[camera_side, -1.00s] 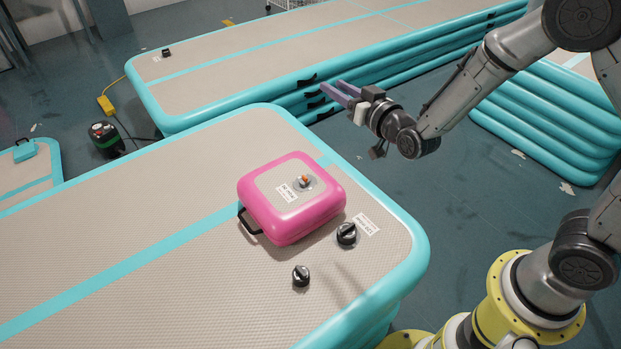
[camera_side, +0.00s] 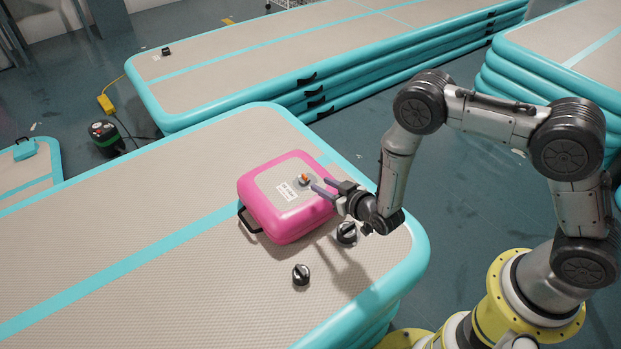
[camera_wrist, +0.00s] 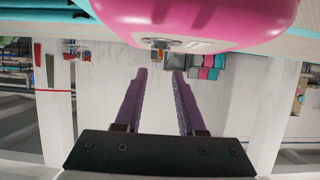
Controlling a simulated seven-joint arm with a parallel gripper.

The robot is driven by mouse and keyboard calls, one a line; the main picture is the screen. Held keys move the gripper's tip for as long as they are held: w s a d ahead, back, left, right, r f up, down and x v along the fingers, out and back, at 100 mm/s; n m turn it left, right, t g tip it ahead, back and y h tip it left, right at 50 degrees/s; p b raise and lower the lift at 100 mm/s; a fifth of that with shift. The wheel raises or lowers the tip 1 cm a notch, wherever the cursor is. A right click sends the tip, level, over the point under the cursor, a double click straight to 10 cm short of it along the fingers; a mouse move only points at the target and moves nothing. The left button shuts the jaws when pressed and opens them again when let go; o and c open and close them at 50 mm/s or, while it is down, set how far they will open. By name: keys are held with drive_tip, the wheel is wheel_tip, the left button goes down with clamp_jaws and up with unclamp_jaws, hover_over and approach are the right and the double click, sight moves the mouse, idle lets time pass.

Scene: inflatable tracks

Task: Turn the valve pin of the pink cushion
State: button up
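The pink cushion (camera_side: 285,213) lies on the beige and turquoise inflatable track (camera_side: 130,255), its black handle towards the lower left. The valve, with an orange pin (camera_side: 304,178), sits in a grey round plate on its top face, beside a white label. My gripper (camera_side: 322,188) is open and empty, just right of the valve, its fingers pointing left towards it. In the wrist view the two purple fingers (camera_wrist: 159,85) are spread apart. The cushion (camera_wrist: 200,22) fills the top there, and the valve pin (camera_wrist: 160,45) shows beyond the fingertips, between them. Nothing is gripped.
A black valve cap (camera_side: 346,233) stands on the track close below my gripper, and another cap (camera_side: 301,275) stands nearer the front. The left part of the track is clear. A stack of inflatable tracks (camera_side: 330,55) lies behind.

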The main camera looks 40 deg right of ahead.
sight(306, 176)
drive_tip(key=x, duration=0.7)
drive_tip(key=shift+s, duration=0.1)
clamp_jaws()
